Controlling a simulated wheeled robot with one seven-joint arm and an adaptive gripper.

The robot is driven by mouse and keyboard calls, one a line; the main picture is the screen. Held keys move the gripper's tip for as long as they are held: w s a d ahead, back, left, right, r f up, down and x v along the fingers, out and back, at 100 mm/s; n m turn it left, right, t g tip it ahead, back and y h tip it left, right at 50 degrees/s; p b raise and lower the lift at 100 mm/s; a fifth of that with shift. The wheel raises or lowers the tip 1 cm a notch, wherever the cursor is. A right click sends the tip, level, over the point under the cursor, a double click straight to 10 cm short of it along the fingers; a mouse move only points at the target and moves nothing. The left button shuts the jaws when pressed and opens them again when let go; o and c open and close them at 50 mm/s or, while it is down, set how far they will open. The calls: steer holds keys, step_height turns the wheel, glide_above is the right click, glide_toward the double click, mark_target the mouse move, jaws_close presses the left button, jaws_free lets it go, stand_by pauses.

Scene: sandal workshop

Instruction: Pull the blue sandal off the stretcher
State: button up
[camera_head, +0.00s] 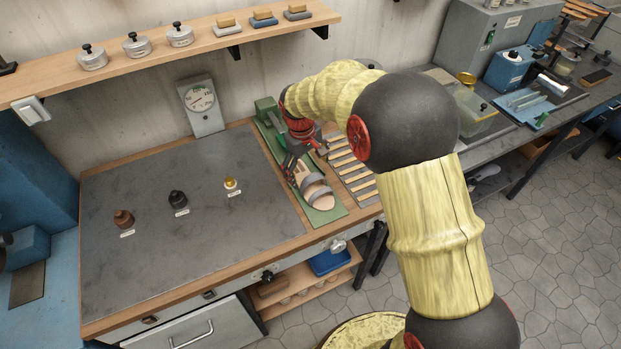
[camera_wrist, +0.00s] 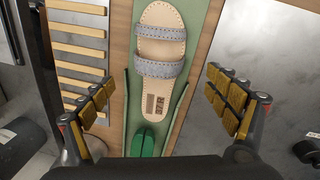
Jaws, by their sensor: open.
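The sandal (camera_head: 318,195) has a tan sole and two grey-blue straps. It lies on the long green stretcher (camera_head: 334,216), toe toward the front edge of the bench. In the wrist view the sandal (camera_wrist: 160,50) points away from me, its heel near a darker green block (camera_wrist: 147,138) on the stretcher (camera_wrist: 202,20). My gripper (camera_wrist: 160,80) is open, with one padded finger on each side of the sandal's heel end and a gap on both sides. Nothing is between the fingers' pads except the view of the sandal below. In the head view my gripper (camera_head: 294,160) is over the sandal's rear part and hides it.
A slatted rack (camera_head: 352,172) lies right beside the stretcher. A dial gauge (camera_head: 201,103) stands at the wall. The plate is mostly clear.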

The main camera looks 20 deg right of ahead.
steer(key=shift+s+a+r, duration=0.1)
steer(key=shift+a+r, duration=0.05)
steer(key=shift+r, duration=1.05)
steer(key=shift+s+a+r, duration=0.1)
steer(key=shift+r, duration=1.05)
steer(key=shift+w, duration=0.1)
steer(key=s+r+m+t, duration=0.1)
steer(key=s+r, duration=0.4)
steer(key=s, duration=0.5)
steer(key=s+d+r+m+t+b, duration=0.1)
steer(key=s+r, duration=0.4)
steer(key=s, duration=0.5)
steer(key=s+d+r+m+t+y, duration=0.1)
steer(key=s+r+m+t, duration=0.1)
steer(key=s, duration=0.8)
step_height(320, 180, up, 3)
steer(key=shift+s+f+m+t+b, duration=0.1)
steer(key=shift+s+m+t+b, duration=0.2)
steer(key=shift+t, duration=0.2)
steer(key=shift+c, duration=0.4)
